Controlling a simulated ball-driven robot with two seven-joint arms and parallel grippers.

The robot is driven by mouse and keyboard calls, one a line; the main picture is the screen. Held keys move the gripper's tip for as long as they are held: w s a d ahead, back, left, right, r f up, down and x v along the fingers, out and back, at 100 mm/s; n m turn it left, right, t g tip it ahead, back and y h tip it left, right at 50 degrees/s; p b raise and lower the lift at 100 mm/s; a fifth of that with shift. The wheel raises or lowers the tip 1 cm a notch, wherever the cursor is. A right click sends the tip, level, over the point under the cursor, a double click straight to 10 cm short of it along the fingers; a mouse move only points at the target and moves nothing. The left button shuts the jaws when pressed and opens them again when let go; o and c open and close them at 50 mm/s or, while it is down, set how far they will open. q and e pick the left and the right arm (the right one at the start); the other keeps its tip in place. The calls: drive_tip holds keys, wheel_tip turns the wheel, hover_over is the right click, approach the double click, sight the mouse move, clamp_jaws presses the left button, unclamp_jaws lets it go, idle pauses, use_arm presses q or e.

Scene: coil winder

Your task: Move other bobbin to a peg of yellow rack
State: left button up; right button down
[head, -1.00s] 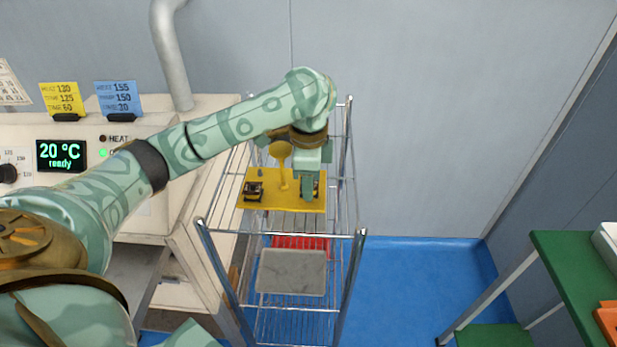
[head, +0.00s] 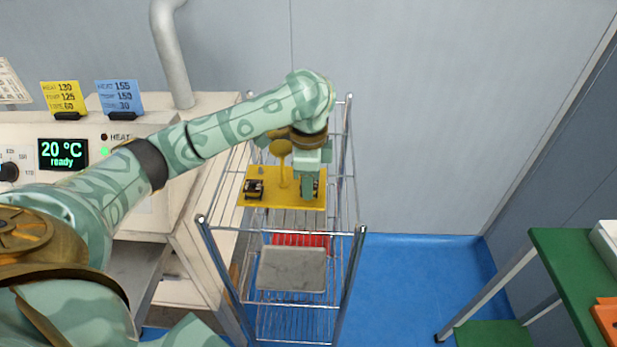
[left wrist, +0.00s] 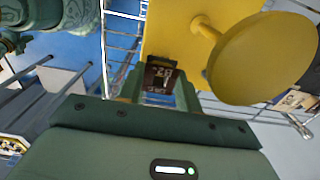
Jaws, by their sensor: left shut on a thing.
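The yellow rack (head: 284,199) stands on the top shelf of a wire cart, with a round-topped yellow post (head: 281,149) in its middle. One dark bobbin (head: 254,189) sits at the rack's left end. My left gripper (head: 307,190) points down at the rack's right end, shut on the other bobbin (head: 317,187). In the left wrist view this bobbin (left wrist: 160,74) is between the fingers, against the yellow plate (left wrist: 168,30). The fingers hide any peg under it, and I cannot tell if it is fully seated. My right gripper is not in view.
The chrome wire cart (head: 287,230) has upright corner posts close around my left gripper. A grey tray (head: 292,268) and a red item (head: 300,240) are lower down. A cream machine (head: 200,240) stands left, a green table (head: 575,265) right. Blue floor between is clear.

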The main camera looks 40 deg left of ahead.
use_arm(q)
drive_tip(key=shift+f, duration=0.8)
drive_tip(key=o, duration=1)
drive_tip(key=shift+o, duration=0.2)
wheel_tip(320, 180, up, 16)
drive_tip(key=p, duration=0.8)
drive_tip(key=shift+r+p, duration=0.15)
drive_tip(key=shift+p, duration=0.2)
